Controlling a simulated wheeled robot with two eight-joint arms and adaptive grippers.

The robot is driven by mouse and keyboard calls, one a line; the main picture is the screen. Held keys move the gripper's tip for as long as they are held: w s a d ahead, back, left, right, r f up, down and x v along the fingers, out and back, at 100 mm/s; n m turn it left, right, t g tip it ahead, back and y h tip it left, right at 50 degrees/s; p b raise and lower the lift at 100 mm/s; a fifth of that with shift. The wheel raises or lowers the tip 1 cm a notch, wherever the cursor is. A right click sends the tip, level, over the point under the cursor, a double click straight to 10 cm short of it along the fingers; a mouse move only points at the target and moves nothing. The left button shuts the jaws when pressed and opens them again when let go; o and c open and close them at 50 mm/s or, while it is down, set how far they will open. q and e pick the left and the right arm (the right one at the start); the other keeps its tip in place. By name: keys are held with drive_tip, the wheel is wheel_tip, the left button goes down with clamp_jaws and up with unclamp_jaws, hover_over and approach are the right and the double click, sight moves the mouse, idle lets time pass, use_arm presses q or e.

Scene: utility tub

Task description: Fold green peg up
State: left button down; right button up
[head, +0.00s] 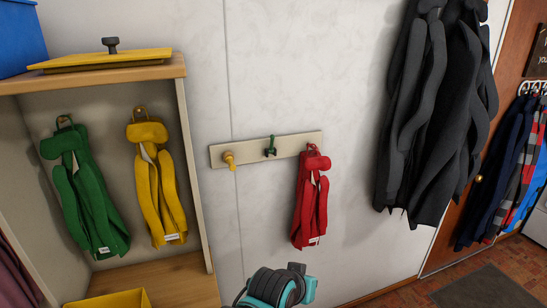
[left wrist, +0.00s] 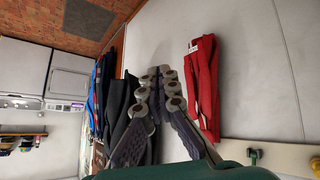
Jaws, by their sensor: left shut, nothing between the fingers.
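The green peg (head: 270,147) is on the pale wall rail (head: 245,154), between the yellow peg (head: 229,159) and the red jacket (head: 310,205). A thin part of it points up above the rail; its exact fold is too small to tell. It also shows in the left wrist view (left wrist: 254,157) at the lower right. My left gripper (left wrist: 160,70) is shut and empty, apart from the peg, with its fingers pointing away from the rail in that view. In the head view only my left arm's teal and black part shows, below the rail. My right gripper is not in view.
A wooden cubby (head: 195,190) with a green jacket (head: 88,195) and a yellow jacket (head: 157,180) stands left. Dark coats (head: 435,110) hang at the right. The wall around the rail is mostly clear, except for the red jacket.

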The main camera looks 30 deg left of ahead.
sight(273, 139)
use_arm(q)
drive_tip(key=w+a+r+n+t+y+p, duration=0.1)
drive_tip(key=w+a+r+n+t+p, duration=0.2)
drive_tip(key=w+r+n+t, duration=0.35)
drive_tip(key=w+a+r+n+t+y+p, duration=0.25)
drive_tip(key=w+r, duration=0.45)
drive_tip(key=w, duration=0.5)
drive_tip(key=a+n+y+p, duration=0.5)
drive_tip(key=a+n+y, duration=0.6)
drive_tip(key=a+n, duration=0.25)
drive_tip(key=shift+t, duration=0.3)
drive_tip(key=p+x, duration=0.2)
drive_tip(key=x, duration=1.1)
drive_tip(key=shift+a+r, duration=0.15)
drive_tip(key=shift+a, duration=0.2)
